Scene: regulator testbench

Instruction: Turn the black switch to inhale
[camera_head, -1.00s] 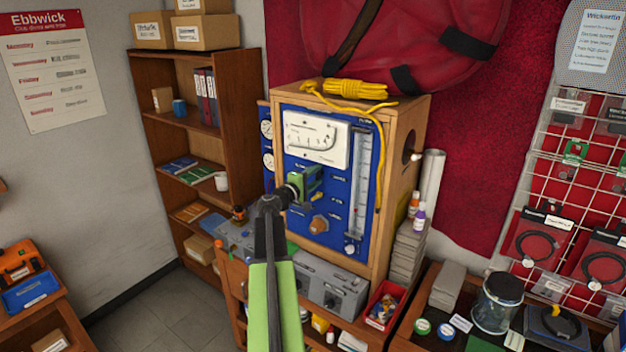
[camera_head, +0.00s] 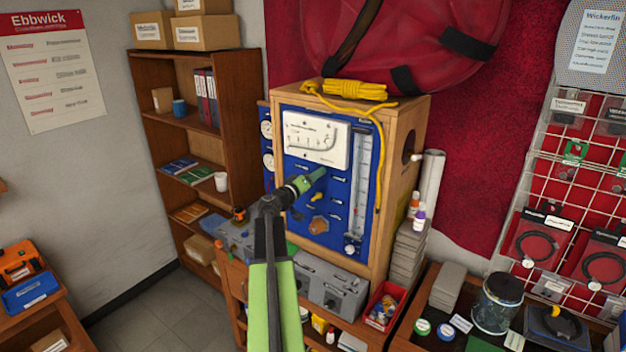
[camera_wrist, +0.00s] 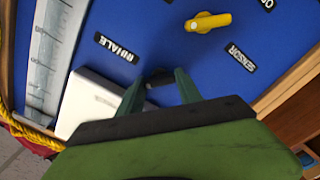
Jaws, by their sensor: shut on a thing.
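The blue regulator panel (camera_head: 291,163) is set in a wooden case. In the wrist view the black switch (camera_wrist: 158,76) sits on the panel between the two green fingers of my gripper (camera_wrist: 160,83). The fingers are closed around it and hide most of it, so its exact pointing is hard to tell. In the head view my gripper (camera_head: 319,174) reaches the panel below the white gauge (camera_head: 316,138) and hides the switch.
A yellow switch (camera_wrist: 208,21) is near the black one. An orange knob (camera_head: 318,225) is lower on the panel, left of the clear vertical flow tube (camera_head: 359,190). Yellow rope (camera_head: 378,150) hangs down the case's right front. Grey boxes (camera_head: 330,288) stand below the panel.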

